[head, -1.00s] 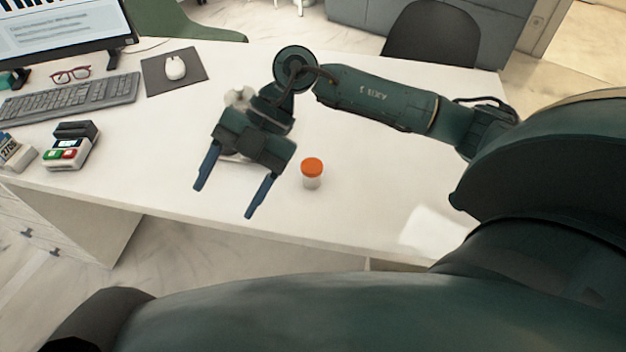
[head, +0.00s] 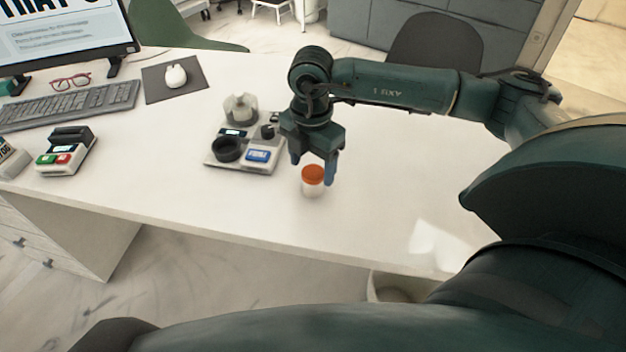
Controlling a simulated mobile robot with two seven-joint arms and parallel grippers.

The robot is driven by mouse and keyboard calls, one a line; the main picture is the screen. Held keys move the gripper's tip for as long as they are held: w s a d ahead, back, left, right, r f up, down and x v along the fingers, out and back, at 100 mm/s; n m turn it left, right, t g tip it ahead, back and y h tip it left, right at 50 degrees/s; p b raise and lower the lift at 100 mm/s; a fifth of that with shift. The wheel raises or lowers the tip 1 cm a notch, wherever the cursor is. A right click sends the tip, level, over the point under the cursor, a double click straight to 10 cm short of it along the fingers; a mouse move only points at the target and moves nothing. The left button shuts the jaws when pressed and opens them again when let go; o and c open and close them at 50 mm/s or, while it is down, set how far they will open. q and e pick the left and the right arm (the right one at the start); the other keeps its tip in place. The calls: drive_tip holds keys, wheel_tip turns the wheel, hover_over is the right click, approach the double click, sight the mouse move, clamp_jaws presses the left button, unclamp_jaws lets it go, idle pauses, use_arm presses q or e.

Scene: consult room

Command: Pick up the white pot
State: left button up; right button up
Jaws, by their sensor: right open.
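The white pot (head: 312,188), a small white container with an orange lid, stands upright on the white desk (head: 380,200) right of centre in the head view. My right gripper (head: 313,167) is open and points down over the pot. One finger shows just left of the lid and the other at its right side. I cannot tell whether either finger touches the pot. My left gripper is not in view.
A grey-white device tray (head: 212,159) with a round black cup and a clear-topped part stands just left of the gripper. A card terminal (head: 66,150), keyboard (head: 70,105), glasses (head: 71,82) and mouse (head: 176,77) are farther left. The desk right of the pot is clear.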

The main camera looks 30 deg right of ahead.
sight(313, 173)
wheel_tip(313, 173, down, 5)
drive_tip(key=shift+f, duration=0.1)
drive_tip(key=shift+c, duration=0.4)
drive_tip(key=c, duration=1)
drive_tip(key=shift+o, duration=0.2)
